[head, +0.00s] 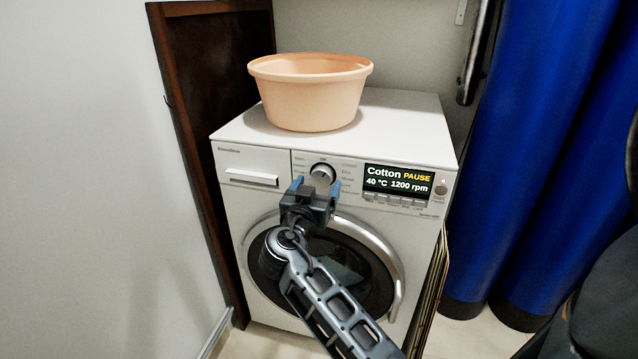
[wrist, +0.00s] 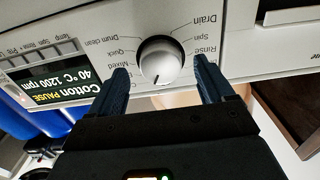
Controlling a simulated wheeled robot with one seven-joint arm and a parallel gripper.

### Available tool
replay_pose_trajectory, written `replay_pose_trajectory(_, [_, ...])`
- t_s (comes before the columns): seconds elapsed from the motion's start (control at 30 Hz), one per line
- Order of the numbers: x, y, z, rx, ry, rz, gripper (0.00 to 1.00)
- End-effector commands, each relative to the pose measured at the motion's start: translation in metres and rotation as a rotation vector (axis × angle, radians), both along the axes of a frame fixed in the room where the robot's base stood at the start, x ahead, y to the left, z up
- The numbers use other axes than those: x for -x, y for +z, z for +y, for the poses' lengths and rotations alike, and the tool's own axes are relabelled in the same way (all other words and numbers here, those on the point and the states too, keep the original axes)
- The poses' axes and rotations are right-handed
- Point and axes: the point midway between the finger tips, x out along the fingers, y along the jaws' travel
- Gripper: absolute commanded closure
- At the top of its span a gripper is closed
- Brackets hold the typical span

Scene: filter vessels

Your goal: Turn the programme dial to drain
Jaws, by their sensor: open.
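The programme dial (head: 322,172) is a round silver knob on the washing machine's front panel, left of the display. In the wrist view the dial (wrist: 160,60) has a dark mark near its lower edge, pointing away from the Drain label (wrist: 208,20) at upper right. My gripper (head: 317,186) is open, its blue fingers in front of the dial. In the wrist view the fingers of my gripper (wrist: 161,72) stand left and right of the dial, with gaps visible; I cannot tell how deep they reach. The display (head: 398,181) reads Cotton, PAUSE, 40 °C, 1200 rpm.
The white washing machine (head: 410,130) carries a peach basin (head: 312,100) on top. Its round door (head: 375,270) is below the panel, behind my arm. A brown wooden panel (head: 215,60) stands at left and tall blue cylinders (head: 540,150) at right.

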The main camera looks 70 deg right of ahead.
Motion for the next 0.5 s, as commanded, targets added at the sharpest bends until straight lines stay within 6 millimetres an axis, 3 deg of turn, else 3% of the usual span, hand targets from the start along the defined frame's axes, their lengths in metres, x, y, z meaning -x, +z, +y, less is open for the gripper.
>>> replay_pose_trajectory(0.2, [-0.002,0.0,-0.018,0.0,0.001,0.001,0.19])
replay_pose_trajectory(0.5, [-0.002,0.0,-0.02,0.0,0.001,0.001,0.2])
